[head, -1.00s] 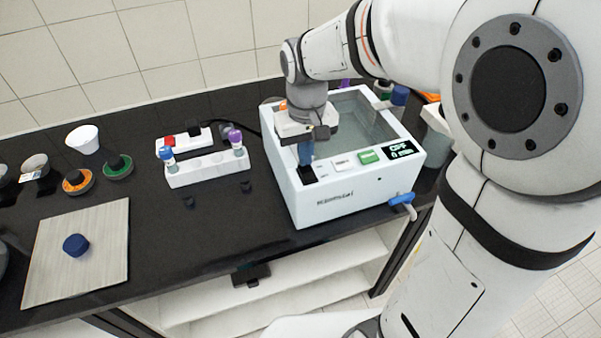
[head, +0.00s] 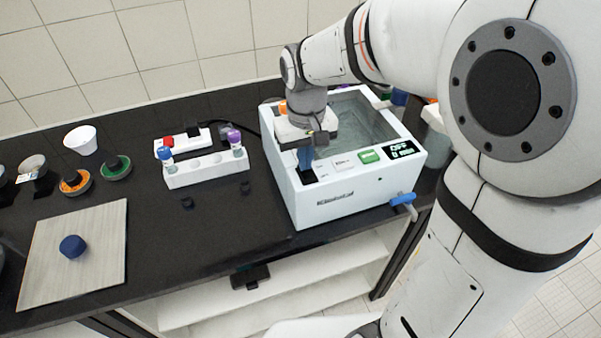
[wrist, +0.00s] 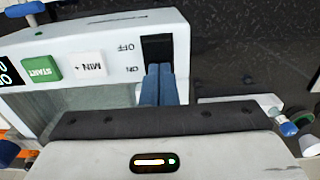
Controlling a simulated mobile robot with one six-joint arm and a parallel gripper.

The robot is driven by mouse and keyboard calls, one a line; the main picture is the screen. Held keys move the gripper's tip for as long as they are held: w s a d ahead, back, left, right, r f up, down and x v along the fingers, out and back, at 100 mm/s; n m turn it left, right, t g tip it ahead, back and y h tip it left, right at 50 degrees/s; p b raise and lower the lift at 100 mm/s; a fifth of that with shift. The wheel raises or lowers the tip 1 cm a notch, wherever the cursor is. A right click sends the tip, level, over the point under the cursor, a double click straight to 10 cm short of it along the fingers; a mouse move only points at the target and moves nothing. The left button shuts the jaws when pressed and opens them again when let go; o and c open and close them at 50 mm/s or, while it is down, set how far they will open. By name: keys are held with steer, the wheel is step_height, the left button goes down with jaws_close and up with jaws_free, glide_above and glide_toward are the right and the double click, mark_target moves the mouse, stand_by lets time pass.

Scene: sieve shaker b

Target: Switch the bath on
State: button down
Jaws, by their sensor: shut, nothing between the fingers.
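The bath is a white box (head: 340,196) with an open water basin (head: 352,125) on the bench. Its front panel carries a black rocker switch (wrist: 157,48) marked OFF and ON, a white MIN + button (wrist: 87,66) and a green START button (wrist: 41,69), which also shows in the head view (head: 369,156). The display (head: 401,149) reads OFF and 0 min. My gripper (wrist: 158,70) is shut and empty. Its blue fingertips point down at the switch, at the ON side. I cannot tell whether they touch it.
A white tube rack (head: 206,170) and a red-switched power strip (head: 182,142) stand left of the bath. A blue-handled tap (head: 403,199) sticks out at the bath's front right. A board with a blue knob-like piece (head: 73,247) lies at far left.

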step_height(320, 180, up, 7)
steer(key=p, duration=0.5)
stand_by(0.4)
steer(key=shift+d, duration=0.1)
stand_by(0.3)
steer(key=s+d+f+m+t+b, duration=0.1)
steer(key=s+d+m+t+b, duration=0.2)
steer(key=s+d, duration=0.7)
steer(key=shift+s+d+f, duration=0.15)
steer(key=shift+s+d, duration=0.2)
steer(key=shift+s, duration=0.9)
